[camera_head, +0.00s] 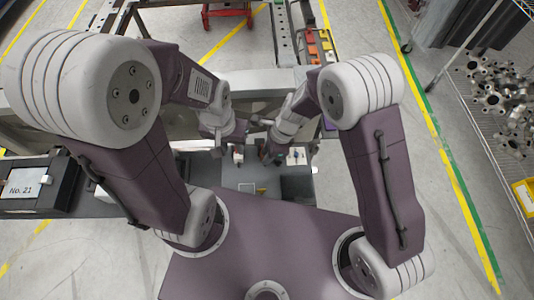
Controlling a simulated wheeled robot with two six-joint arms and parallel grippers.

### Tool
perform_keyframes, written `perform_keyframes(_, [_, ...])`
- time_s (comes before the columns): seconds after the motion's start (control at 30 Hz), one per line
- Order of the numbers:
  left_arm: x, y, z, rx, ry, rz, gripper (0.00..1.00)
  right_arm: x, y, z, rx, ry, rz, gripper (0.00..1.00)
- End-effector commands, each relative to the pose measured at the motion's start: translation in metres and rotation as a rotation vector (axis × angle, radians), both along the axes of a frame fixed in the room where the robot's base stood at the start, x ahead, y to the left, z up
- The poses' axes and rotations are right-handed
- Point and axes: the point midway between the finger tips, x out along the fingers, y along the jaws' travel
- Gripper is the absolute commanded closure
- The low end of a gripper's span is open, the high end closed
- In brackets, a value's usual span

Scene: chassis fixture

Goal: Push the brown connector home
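My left gripper (219,149) hangs over the back left of the grey work surface (240,176). My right gripper (267,155) points down over the same surface, to the right of the left one. Both are small and dark here, and I cannot tell whether their fingers are apart or hold anything. A small reddish-brown piece (238,157) shows between the two grippers. It is too small to tell whether it is the brown connector or how it is seated. The chassis fixture is not clear at this size, partly hidden by my arms.
A small white block (296,157) stands right of my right gripper. A black box marked No. 21 (27,184) is at the left. A metal beam (262,83) runs behind the grippers. Orange and yellow bins (320,46) are farther back. A rack of metal parts (500,100) stands right.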

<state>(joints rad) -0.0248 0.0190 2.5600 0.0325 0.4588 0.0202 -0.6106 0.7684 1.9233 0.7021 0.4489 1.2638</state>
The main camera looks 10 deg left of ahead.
Motion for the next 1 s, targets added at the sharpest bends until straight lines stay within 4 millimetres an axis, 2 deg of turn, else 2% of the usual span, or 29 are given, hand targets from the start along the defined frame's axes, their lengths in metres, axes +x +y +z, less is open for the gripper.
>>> perform_keyframes(0.6, [0.0, 0.0, 0.06, 0.0, 0.0, 0.0, 0.68, 0.001, 0.0, 0.06, 0.002, -0.003, -0.001, 0.68])
perform_keyframes(1.0, [0.0, 0.0, 0.06, 0.0, 0.0, 0.0, 0.68, 0.001, 0.0, 0.06, 0.001, -0.003, -0.001, 0.68])
